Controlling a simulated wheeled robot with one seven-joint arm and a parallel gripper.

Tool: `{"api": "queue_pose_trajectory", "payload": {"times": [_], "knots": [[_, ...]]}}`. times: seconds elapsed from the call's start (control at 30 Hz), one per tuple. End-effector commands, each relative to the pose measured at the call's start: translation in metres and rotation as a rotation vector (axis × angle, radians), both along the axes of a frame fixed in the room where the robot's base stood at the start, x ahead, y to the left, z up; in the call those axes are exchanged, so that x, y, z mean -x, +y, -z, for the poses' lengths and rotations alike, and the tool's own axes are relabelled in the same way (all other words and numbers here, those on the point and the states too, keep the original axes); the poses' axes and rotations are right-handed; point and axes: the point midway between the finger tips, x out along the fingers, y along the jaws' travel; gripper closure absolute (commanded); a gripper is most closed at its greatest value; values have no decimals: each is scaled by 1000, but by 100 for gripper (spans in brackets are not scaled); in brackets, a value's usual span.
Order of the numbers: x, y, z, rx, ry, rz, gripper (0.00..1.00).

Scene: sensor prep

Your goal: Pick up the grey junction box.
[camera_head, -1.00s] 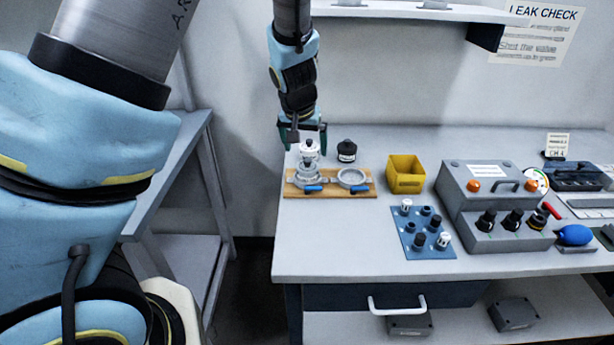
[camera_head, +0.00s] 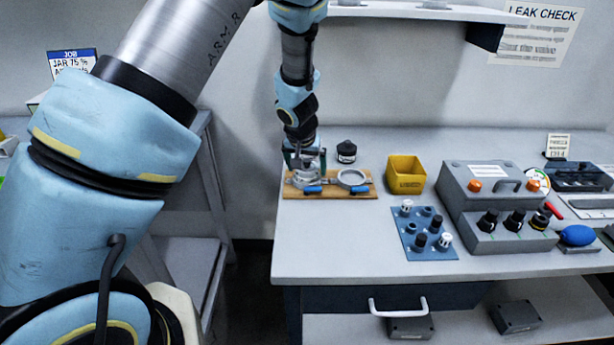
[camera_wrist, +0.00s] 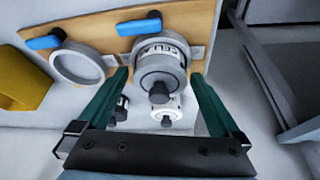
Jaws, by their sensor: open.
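Two dark grey boxes lie on the lower shelf under the bench in the head view, one (camera_head: 410,327) below the drawer handle and one (camera_head: 516,315) further right. I cannot tell which is the grey junction box. My gripper (camera_head: 305,161) is at the left end of the wooden board on the bench, far from both boxes. In the wrist view my gripper (camera_wrist: 160,80) is open, its green fingers on either side of a grey labelled cylinder with a dark knob (camera_wrist: 159,68). Whether they touch it is unclear. Neither box shows in the wrist view.
The wooden board (camera_head: 335,194) carries ring clamps with blue levers. A black-topped jar (camera_head: 346,152), yellow bin (camera_head: 405,175), blue knob plate (camera_head: 424,236) and grey control unit (camera_head: 497,208) stand nearby. A drawer handle (camera_head: 398,307) juts out above the left box.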

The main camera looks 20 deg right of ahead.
Motion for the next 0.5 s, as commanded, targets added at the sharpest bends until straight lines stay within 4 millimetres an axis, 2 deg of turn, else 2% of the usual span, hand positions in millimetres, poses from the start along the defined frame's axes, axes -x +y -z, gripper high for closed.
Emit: {"api": "queue_pose_trajectory", "payload": {"times": [0.07, 0.5], "knots": [[0, 0, 0, 0, 0, 0, 2], [0, 0, 0, 0, 0, 0, 52]]}}
